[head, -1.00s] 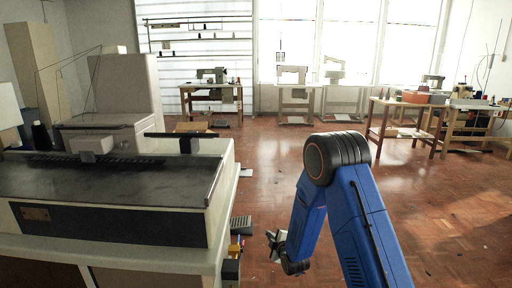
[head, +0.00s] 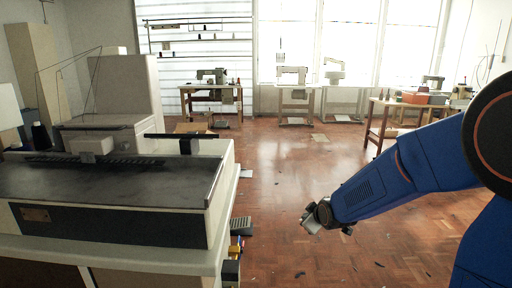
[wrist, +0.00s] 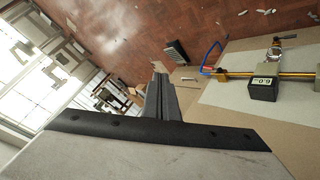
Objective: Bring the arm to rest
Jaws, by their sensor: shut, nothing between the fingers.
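My blue arm reaches in from the right in the head view, its forearm sloping down to the left. My gripper (head: 314,220) is at its end, over the open floor to the right of the buttonhole machine (head: 110,180). It is small there and partly hidden by my wrist. In the wrist view the shut fingers (wrist: 160,82) point away from the camera, and no object shows between them. They appear clear of the machine.
A pedal (head: 240,226) sits on the floor beside the machine's right side. A black block marked 6.0 (wrist: 263,88) and a brass rod (wrist: 290,75) show in the wrist view. Sewing tables (head: 210,88) stand at the back. The middle floor is open.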

